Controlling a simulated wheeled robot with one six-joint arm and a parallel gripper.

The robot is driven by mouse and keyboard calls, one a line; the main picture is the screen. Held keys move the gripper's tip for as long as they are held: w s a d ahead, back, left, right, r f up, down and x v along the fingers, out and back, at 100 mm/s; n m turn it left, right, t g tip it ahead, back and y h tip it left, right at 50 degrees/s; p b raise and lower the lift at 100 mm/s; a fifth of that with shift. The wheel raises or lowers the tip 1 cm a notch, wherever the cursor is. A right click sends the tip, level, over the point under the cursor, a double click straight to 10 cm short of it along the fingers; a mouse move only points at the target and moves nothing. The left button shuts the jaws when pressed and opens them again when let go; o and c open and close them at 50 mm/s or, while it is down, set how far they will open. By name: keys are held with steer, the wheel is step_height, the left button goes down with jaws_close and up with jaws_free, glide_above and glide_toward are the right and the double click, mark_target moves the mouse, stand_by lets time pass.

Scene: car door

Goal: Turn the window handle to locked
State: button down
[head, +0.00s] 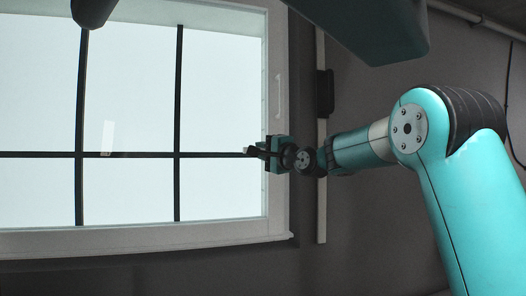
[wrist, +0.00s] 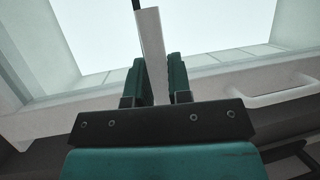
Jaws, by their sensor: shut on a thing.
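The window handle (wrist: 150,45) is a slim white bar. In the wrist view it stands between the two teal fingers of my gripper (wrist: 159,62) and reaches past their tips towards the bright glass. My gripper is shut on it. In the head view my gripper (head: 262,150) is at the right side of the window (head: 130,190), by the white frame. There the handle is mostly hidden by the fingers and seems to lie roughly level, pointing left over the glass edge. Its pivot is hidden behind my gripper.
A second, curved white handle (wrist: 278,96) is fixed on the frame to the right in the wrist view; it shows above my gripper in the head view (head: 278,95). Dark bars (head: 178,110) cross the glass. A dark box (head: 324,93) on a pale vertical strip stands right of the window.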

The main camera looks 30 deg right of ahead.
steer(key=shift+f+n, duration=0.15)
steer(key=shift+n, duration=0.15)
steer(key=shift+d+f+n+g+y+b, duration=0.1)
steer(key=shift+f+n+g+y+b, duration=0.25)
steer(key=shift+f+n+b, duration=0.35)
steer(key=s+d+f+n+g+h+b, duration=0.1)
steer(key=d+f+n+g+h+b, duration=0.3)
steer(key=n, duration=0.8)
steer(key=shift+d+n+g+b, duration=0.3)
steer(key=shift+d+g+b, duration=0.35)
steer(key=shift+d, duration=0.15)
steer(key=shift+s+h, duration=0.1)
steer(key=shift+h, duration=0.25)
steer(key=c, duration=1.1)
jaws_free()
steer(key=shift+d, duration=0.1)
steer(key=shift+o, duration=0.2)
steer(key=shift+s, duration=0.1)
